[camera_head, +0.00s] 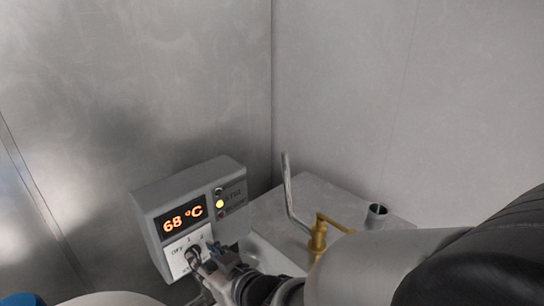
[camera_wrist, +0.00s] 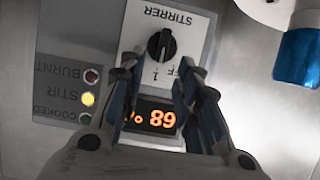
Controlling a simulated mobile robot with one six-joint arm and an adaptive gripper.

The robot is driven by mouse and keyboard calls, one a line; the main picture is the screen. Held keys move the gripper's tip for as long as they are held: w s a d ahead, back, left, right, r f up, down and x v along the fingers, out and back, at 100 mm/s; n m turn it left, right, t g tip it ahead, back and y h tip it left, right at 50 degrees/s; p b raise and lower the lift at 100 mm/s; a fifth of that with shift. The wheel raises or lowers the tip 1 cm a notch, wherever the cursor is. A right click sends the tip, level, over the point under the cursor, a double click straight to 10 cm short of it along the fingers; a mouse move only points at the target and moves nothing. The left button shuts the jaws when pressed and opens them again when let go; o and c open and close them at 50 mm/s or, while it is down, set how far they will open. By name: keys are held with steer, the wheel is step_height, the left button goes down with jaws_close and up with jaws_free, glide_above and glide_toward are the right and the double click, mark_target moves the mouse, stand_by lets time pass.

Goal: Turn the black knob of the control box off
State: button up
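The control box (camera_head: 160,215) is grey, with an orange display reading 68 °C. Its white STIRRER panel (camera_wrist: 185,20) carries the black knob (camera_wrist: 161,45), with OFF and 1 marked beside it. The wrist view shows the panel upside down. The knob also shows in the head view (camera_head: 192,256), partly covered by my gripper. My gripper (camera_wrist: 157,66) is open, its two fingers apart and pointing at the panel. The knob lies between and just beyond the fingertips; I cannot tell whether they touch it. Part of the OFF label is hidden by a finger. The knob's exact setting is unclear.
The yellow STIR lamp (camera_wrist: 88,98) is lit, between the BURNT and COOKED lamps. Right of the box are a bent metal rod (camera_head: 290,195), a brass fitting (camera_head: 318,236) and a small metal cup (camera_head: 376,215). Grey walls stand close behind.

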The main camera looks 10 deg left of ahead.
mark_target(198, 254)
steer(key=shift+x, duration=1.75)
steer(key=shift+f, duration=0.1)
steer(key=shift+c, duration=0.6)
jaws_close()
